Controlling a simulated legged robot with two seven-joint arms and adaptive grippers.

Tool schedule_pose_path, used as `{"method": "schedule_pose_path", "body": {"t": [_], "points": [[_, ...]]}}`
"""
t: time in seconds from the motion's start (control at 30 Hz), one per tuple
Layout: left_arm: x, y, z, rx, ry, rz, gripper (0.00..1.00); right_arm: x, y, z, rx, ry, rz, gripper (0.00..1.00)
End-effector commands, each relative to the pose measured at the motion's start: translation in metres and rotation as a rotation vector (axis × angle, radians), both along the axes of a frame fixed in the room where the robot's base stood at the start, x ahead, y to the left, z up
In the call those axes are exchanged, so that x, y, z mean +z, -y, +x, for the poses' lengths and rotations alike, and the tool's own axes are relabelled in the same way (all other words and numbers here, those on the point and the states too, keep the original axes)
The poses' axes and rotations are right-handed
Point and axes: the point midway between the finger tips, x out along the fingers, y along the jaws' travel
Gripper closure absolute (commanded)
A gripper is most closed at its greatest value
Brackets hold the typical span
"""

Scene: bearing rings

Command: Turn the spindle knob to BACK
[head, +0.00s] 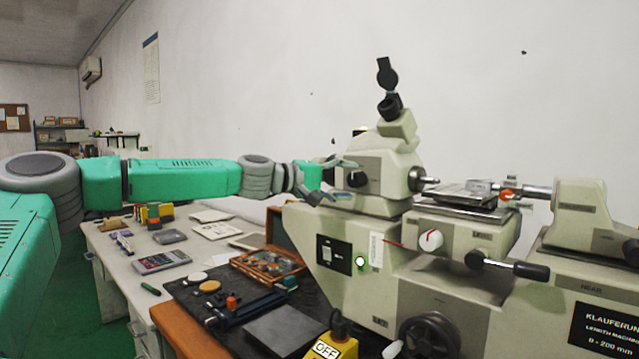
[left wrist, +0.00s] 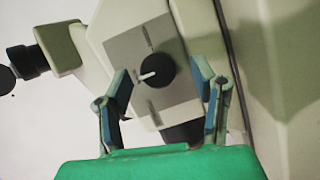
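The spindle knob (left wrist: 157,71) is a round black knob with a white pointer, on a grey plate on the cream measuring machine. In the left wrist view its pointer points left and slightly down. Marks on the plate are too blurred to read. In the head view the knob (head: 357,180) is on the left side of the machine's upper housing, partly behind my fingers. My left gripper (head: 345,178) is open, with its fingers (left wrist: 163,76) on either side of the knob. I see no clear contact. My right gripper is not in view.
The machine (head: 335,285) fills the right side, with a red-and-white dial (head: 431,240), a black-handled lever (head: 517,268) and a handwheel (head: 430,338). A yellow OFF box (head: 332,347) stands in front.

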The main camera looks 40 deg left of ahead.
Motion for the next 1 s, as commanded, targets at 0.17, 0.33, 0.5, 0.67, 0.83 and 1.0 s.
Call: {"method": "schedule_pose_path", "body": {"t": [0.17, 0.33, 0.5, 0.67, 0.83, 1.0], "points": [[0.004, -0.016, -0.027, 0.001, 0.004, -0.003, 0.48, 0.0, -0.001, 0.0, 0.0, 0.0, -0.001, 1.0], [0.006, -0.027, -0.048, 0.001, 0.004, -0.002, 0.48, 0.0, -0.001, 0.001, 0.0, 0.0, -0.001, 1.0], [0.007, -0.036, -0.067, 0.002, 0.003, -0.002, 0.48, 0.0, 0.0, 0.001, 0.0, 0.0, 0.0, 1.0], [0.008, -0.043, -0.079, 0.003, 0.001, -0.001, 0.48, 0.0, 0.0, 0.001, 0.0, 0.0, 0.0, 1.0], [0.007, -0.046, -0.085, 0.002, -0.002, -0.002, 0.48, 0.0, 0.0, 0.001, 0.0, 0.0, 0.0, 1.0], [0.006, -0.047, -0.086, 0.003, -0.003, -0.002, 0.48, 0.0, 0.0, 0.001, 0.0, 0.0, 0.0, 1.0]]}}
